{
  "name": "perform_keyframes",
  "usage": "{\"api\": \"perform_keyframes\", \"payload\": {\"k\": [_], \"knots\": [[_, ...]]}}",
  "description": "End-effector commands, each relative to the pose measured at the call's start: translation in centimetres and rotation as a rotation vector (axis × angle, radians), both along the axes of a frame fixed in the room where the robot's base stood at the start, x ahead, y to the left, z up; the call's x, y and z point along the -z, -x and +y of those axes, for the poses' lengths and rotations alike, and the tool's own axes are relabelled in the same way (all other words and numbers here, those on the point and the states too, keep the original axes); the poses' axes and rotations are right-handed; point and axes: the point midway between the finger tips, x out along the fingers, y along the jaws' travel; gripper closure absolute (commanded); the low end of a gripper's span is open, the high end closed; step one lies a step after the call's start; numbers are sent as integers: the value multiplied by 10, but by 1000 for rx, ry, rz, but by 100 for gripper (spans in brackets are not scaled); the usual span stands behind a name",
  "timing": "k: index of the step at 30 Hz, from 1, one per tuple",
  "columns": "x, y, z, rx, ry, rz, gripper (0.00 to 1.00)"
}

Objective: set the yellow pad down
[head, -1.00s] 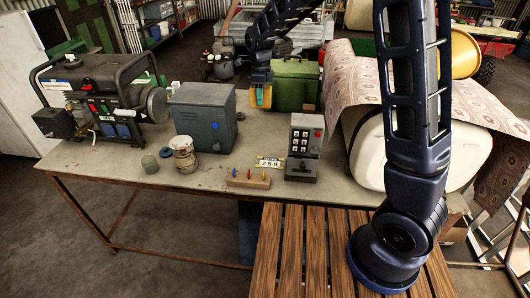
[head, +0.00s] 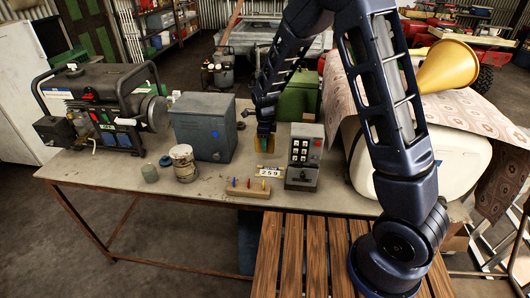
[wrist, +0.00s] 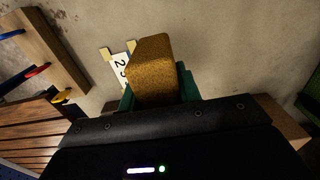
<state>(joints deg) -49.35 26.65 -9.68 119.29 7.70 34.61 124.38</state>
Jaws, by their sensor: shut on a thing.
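The yellow pad (wrist: 152,72) is a speckled, mustard-coloured block between the green fingers of my gripper (wrist: 157,92) in the wrist view. My gripper is shut on it. In the head view my gripper (head: 265,143) points down over the table, behind the 259 number plate and left of the keypad box. The pad (head: 270,145) shows only in part there. Whether it touches the tabletop (head: 222,176) I cannot tell.
A number plate (head: 269,173), a wooden block with coloured pegs (head: 248,188) and a grey keypad box (head: 303,155) stand close by. A grey metal box (head: 203,125) is to the left, a green case (head: 298,97) behind. Bare tabletop lies between them.

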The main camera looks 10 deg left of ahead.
Motion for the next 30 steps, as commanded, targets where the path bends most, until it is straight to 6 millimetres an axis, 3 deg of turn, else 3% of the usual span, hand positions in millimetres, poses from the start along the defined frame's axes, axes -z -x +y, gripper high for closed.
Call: {"api": "perform_keyframes", "payload": {"k": [8,15,28,29,30], "knots": [[17,0,0,0,1,1,87],[49,0,0,0,1,2,87],[54,0,0,-1,0,0,87],[54,0,0,0,-1,0,60],[54,0,0,0,-1,0,53]]}}
